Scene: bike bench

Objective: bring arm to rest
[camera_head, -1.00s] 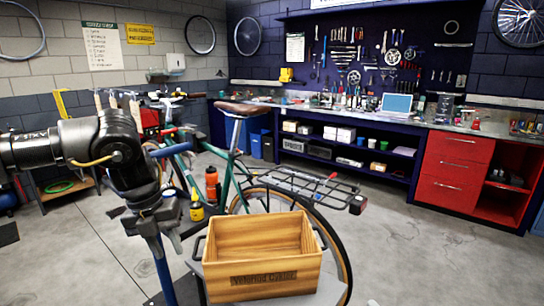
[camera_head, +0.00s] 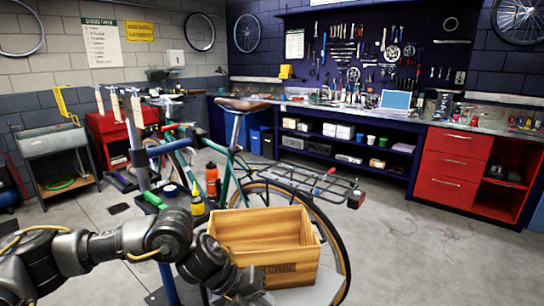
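My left arm comes in from the lower left, low and bent, and passes in front of the wooden crate (camera_head: 292,222). Its end reaches the crate's lower left front, and I cannot make out the fingers or whether they hold anything. The crate is open-topped, looks empty in the part that shows, and stands on a light surface. The arm hides its left front corner and part of its label. My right arm and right gripper are not in view.
A green bicycle (camera_head: 226,180) stands behind the crate, its rear rack (camera_head: 305,181) reaching right. A blue repair stand (camera_head: 138,150) rises at left. A workbench (camera_head: 345,112) with red drawers (camera_head: 450,165) lines the back. Grey floor is open at right.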

